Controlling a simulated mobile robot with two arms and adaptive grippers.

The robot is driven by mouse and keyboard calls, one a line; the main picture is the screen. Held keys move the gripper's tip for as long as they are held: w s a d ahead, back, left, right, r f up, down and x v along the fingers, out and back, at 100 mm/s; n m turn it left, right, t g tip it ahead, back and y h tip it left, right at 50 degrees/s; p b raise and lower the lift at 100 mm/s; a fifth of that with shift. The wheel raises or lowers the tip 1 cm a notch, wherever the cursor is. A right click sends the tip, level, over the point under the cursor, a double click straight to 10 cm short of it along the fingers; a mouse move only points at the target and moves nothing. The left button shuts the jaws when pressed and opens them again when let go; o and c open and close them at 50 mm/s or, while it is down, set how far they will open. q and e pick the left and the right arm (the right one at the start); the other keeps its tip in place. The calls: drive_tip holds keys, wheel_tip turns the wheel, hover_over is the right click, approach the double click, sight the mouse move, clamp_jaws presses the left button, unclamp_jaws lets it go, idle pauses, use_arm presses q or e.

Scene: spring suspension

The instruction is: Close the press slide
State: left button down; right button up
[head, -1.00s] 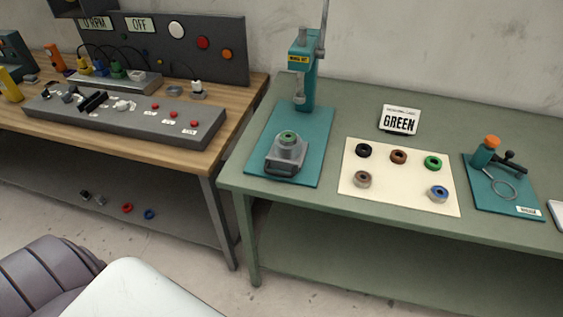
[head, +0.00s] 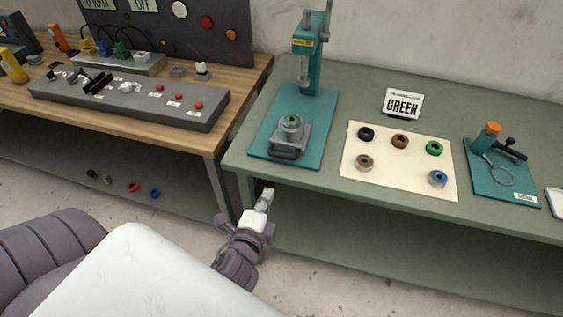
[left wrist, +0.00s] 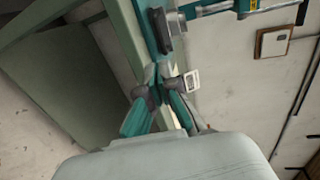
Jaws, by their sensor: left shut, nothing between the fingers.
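The teal press (head: 314,68) stands at the back of its teal base plate (head: 266,130) on the green table. Its grey slide (head: 290,133) sits on the front part of the plate, clear of the ram, with a green-topped round piece in it. The slide's handle (head: 285,153) faces the table's front edge. My left gripper (head: 267,193) is shut and empty, in front of and below the table edge, apart from the handle. In the left wrist view, the shut fingertips (left wrist: 163,68) point towards the dark slide handle (left wrist: 161,30). My right gripper does not show.
A cream mat (head: 396,180) with several coloured rings lies right of the press, below a GREEN sign (head: 402,103). A teal fixture (head: 500,170) stands farther right. The wooden bench (head: 225,120) with a control panel is at left. The table's front edge lies close to my gripper.

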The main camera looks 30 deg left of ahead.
use_arm(q)
drive_tip(key=p, duration=0.3)
approach(295, 129)
drive_tip(key=s+f, duration=0.1)
drive_tip(key=f, duration=0.1)
drive_tip(key=s+f, duration=0.2)
drive_tip(key=shift+s+a+f, duration=0.1)
drive_tip(key=shift+f, duration=0.05)
drive_tip(key=shift+w+a+f, duration=0.1)
drive_tip(key=shift+w+f, duration=0.1)
drive_tip(key=shift+w, duration=0.25)
drive_tip(key=r+b+x, duration=0.1)
drive_tip(key=x, duration=0.3)
drive_tip(key=r+b+x, duration=0.1)
drive_tip(key=x, duration=0.4)
drive_tip(key=r+b+x, duration=0.1)
drive_tip(key=b+x, duration=0.1)
drive_tip(key=x, duration=0.3)
drive_tip(key=shift+w, duration=0.6)
drive_tip(key=shift+r, duration=0.3)
drive_tip(key=shift+r, duration=0.1)
